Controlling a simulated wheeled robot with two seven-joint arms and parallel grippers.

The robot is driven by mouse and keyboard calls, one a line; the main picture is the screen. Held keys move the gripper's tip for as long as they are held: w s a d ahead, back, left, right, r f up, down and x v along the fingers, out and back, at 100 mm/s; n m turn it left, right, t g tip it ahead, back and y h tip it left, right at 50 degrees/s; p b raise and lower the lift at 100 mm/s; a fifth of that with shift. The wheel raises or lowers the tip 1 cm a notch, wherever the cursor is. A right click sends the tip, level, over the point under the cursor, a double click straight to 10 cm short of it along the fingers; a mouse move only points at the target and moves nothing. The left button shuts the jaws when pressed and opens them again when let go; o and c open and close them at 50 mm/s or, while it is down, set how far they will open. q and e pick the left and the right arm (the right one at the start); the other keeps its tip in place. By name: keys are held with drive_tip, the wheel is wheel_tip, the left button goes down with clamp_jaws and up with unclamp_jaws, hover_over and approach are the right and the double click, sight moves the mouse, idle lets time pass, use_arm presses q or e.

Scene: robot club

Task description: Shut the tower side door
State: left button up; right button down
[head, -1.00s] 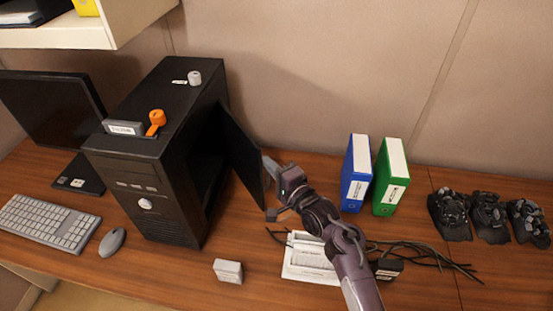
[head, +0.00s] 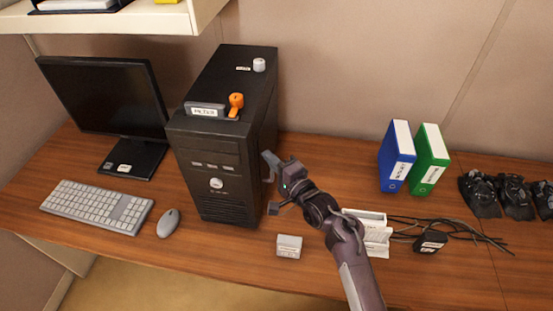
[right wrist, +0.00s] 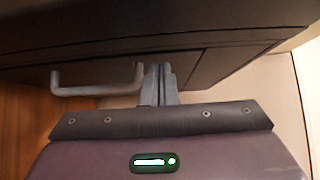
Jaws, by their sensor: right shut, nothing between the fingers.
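The black computer tower (head: 212,150) stands upright on the desk. Its side door (head: 265,125) is on the right side and lies along that side, seen very edge-on in the head view. I cannot tell whether it is fully flush. In the right wrist view the dark door panel (right wrist: 100,78) fills the upper part, with a grey bar handle (right wrist: 95,90) on it. My right gripper (head: 271,180) is at the tower's right side. Its shut, empty fingers (right wrist: 158,80) point at the panel, beside the handle; contact is unclear. My left gripper is out of view.
Blue (head: 396,158) and green (head: 429,160) binders stand further right. A mouse (head: 168,222), keyboard (head: 97,205) and monitor (head: 105,95) are left of the tower.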

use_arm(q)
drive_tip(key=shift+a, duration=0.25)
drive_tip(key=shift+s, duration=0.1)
